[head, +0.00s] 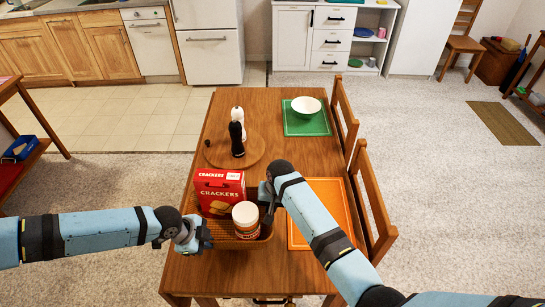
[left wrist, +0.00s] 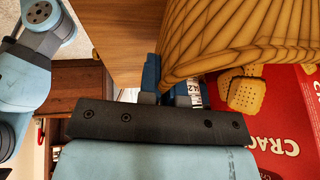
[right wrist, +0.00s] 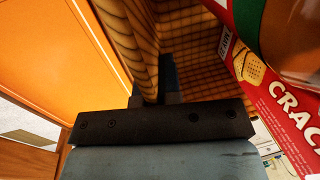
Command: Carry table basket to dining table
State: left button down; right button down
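The brown wicker basket (head: 222,236) is over the near end of the wooden dining table (head: 195,268). I cannot tell whether its bottom touches the tabletop. It holds a red crackers box (head: 219,193) and a white-lidded jar (head: 246,220). My left gripper (head: 205,236) is at the basket's left side; in the left wrist view the wicker wall (left wrist: 235,38) runs between its fingers. My right gripper (head: 268,208) is at the right side; in the right wrist view the wall (right wrist: 138,45) passes between its fingers. Both grippers look closed on the basket's walls.
An orange placemat (head: 300,236) lies just right of the basket. Farther back are a round wooden board (head: 222,153) with two mills and a green placemat (head: 305,124) with a white bowl (head: 306,106). Chairs (head: 373,205) line the table's right side.

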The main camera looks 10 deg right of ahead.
pick_arm(q)
jog(key=shift+a+f, duration=0.2)
pick_arm(e)
jog(key=shift+w+d, duration=0.15)
jog(key=shift+d, duration=0.1)
